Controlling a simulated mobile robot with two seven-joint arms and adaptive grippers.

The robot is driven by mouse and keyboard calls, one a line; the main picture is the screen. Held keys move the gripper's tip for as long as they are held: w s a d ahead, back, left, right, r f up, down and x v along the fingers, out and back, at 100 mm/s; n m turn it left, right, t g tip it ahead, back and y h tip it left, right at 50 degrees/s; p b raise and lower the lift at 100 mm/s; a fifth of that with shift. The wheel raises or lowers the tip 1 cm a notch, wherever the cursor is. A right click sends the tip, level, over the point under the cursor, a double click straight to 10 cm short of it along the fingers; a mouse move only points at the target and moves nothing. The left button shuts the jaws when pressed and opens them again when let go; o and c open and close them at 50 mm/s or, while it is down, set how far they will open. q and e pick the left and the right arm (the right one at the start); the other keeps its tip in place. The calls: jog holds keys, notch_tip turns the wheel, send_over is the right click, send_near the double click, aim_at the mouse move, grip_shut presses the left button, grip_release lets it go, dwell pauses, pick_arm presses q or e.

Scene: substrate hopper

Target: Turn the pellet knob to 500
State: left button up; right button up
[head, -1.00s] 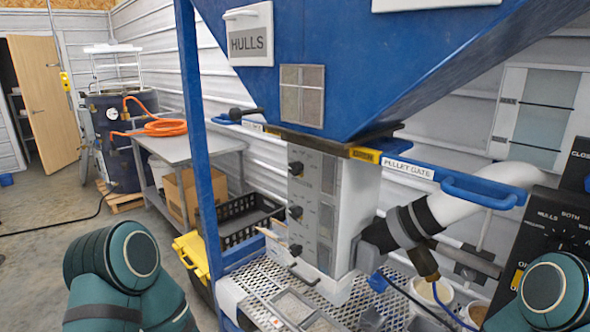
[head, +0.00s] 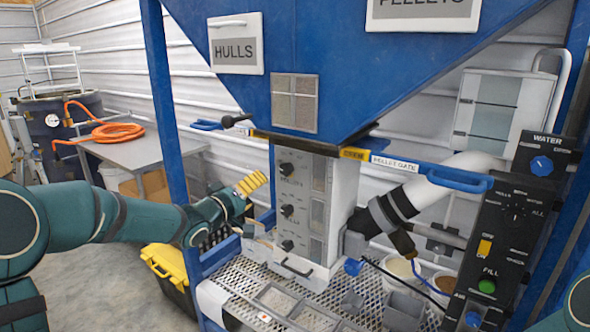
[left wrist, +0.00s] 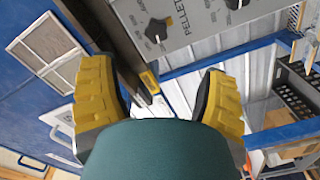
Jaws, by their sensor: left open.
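A grey dial panel (head: 308,226) hangs under the blue hopper and carries a column of black knobs: an upper knob (head: 286,169), a middle knob (head: 287,210) and a lower knob (head: 287,245). I cannot tell surely which knob that lettering names. My left gripper (head: 256,182) has yellow fingers, left of the upper knob and apart from it. Its fingers stand open and empty in the left wrist view (left wrist: 158,78). My right gripper is not in view.
A blue post (head: 168,110) stands behind my left forearm. The pellet gate bar (head: 395,164) crosses above the panel. A perforated shelf (head: 240,282) with small bins lies below. A black control box (head: 515,215) stands at right. A black crate (left wrist: 292,92) is beyond the fingers.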

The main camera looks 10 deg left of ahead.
aim_at(284, 171)
pick_arm(q)
jog(key=x, duration=1.4)
jog(key=shift+r+p, duration=0.4)
jog(key=c, duration=1.2)
